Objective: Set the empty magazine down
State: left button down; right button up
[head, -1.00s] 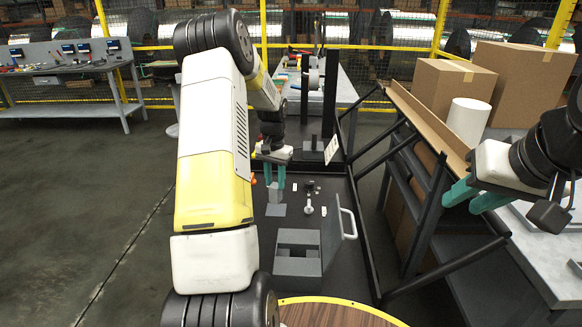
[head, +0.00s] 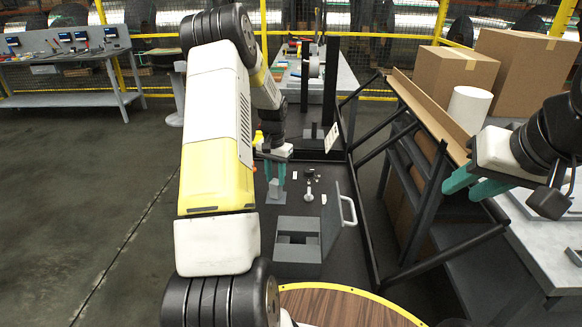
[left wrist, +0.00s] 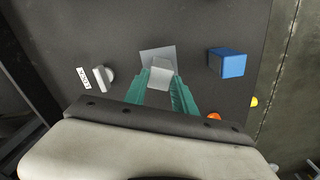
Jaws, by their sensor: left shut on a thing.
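My left gripper (head: 275,193) is shut on the magazine (head: 274,187), a small light grey block. It points down at the dark bench panel (head: 325,225), over a flat grey square pad (head: 275,200). In the left wrist view the magazine (left wrist: 161,70) sits between the teal fingertips, with the pad (left wrist: 147,52) showing around its far side. I cannot tell whether its underside touches the pad. My right gripper (head: 461,190) is open and empty, off to the right near the shelf rack.
A grey box with a rectangular opening (head: 297,268) stands nearer on the panel. Small parts (head: 308,190) and a white handle (head: 348,212) are to the right. The left wrist view shows a blue block (left wrist: 228,63) and a light knob (left wrist: 103,77) beside the pad.

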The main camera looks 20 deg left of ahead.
pick_arm(q)
jog(key=shift+f, duration=0.3)
jog(key=c, duration=0.9)
grip_release()
jog(key=shift+c, duration=0.2)
notch_tip(320, 180, up, 7)
jog(key=shift+f, duration=0.1)
jog(key=shift+r, duration=0.5)
